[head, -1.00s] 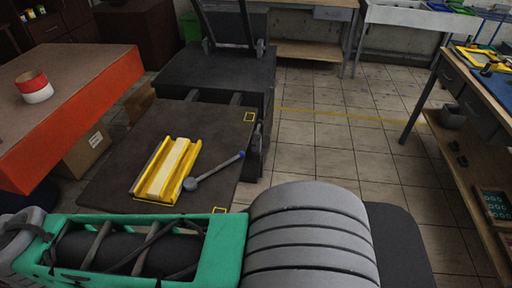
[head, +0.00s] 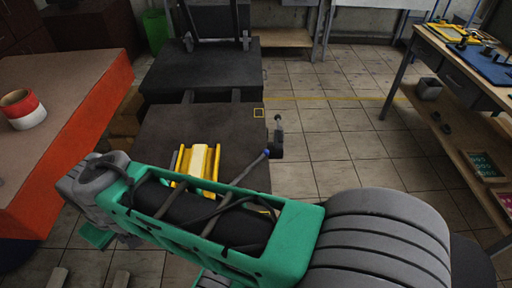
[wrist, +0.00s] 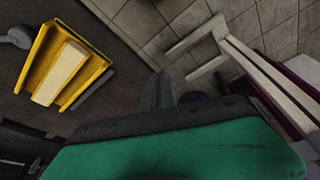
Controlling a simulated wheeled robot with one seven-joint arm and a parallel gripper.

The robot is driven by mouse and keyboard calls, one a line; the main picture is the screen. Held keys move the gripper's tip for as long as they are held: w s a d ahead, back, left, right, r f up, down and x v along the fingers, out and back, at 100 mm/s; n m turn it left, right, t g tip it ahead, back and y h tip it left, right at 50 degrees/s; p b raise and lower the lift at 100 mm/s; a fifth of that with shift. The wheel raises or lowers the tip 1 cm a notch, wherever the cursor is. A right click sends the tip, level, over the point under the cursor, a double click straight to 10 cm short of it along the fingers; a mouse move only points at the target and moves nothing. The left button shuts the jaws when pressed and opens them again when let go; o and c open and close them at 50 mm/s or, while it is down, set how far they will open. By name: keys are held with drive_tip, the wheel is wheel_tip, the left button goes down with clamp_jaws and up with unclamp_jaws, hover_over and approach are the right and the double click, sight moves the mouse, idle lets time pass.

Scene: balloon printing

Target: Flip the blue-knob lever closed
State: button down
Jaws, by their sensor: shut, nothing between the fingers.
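The lever is a thin grey rod with a blue knob (head: 267,153) at its end. In the head view it slants up and right beside the yellow cradle (head: 182,165), with its lower end behind my arm. The cradle, holding a cream block (head: 201,161), sits on the dark platform (head: 160,125). In the wrist view the cradle (wrist: 38,50) is at upper left, with a round grey part, perhaps the lever's hub (wrist: 18,38), at the edge. My gripper (wrist: 157,90) shows as dark fingertips close together, empty, apart from the cradle. Its fingers are not clear in the head view.
An orange-sided table (head: 75,150) with a red-and-white roll (head: 22,110) stands at left. A workbench (head: 460,75) stands at right. Tiled floor (head: 330,135) is open between. A dark fixture (head: 276,140) juts from the platform's right edge. Pale bars (wrist: 195,40) show in the wrist view.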

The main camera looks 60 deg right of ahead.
drive_tip(key=w+d+m+g+h+b, duration=0.1)
drive_tip(key=w+d+m+h, duration=0.15)
drive_tip(key=d, duration=0.55)
drive_tip(key=w+d+m+h+b, duration=0.1)
drive_tip(key=w+d+m+b, duration=0.15)
drive_tip(key=d, duration=0.65)
drive_tip(key=s+d+f+m+g+h+b, duration=0.1)
drive_tip(key=s+d+m+g, duration=0.2)
drive_tip(key=d, duration=0.9)
drive_tip(key=s+d+f+m+g+h, duration=0.1)
drive_tip(key=s+d+m, duration=0.4)
drive_tip(key=d, duration=0.8)
drive_tip(key=f+m+g, duration=0.1)
drive_tip(key=m+g, duration=0.1)
drive_tip(key=m, duration=0.1)
drive_tip(key=shift+s+f+b, duration=0.15)
drive_tip(key=shift+s+b, duration=0.1)
drive_tip(key=shift+b, duration=0.15)
drive_tip(key=b+x, duration=0.1)
drive_tip(key=x, duration=0.8)
drive_tip(key=shift+s+d+f, duration=0.2)
drive_tip(key=shift+f, duration=0.05)
drive_tip(key=s, duration=0.2)
drive_tip(key=s+d+f, duration=0.1)
drive_tip(key=shift+s, duration=0.15)
drive_tip(key=shift+s+d, duration=0.15)
drive_tip(key=shift+s, duration=0.1)
drive_tip(key=shift+s, duration=0.15)
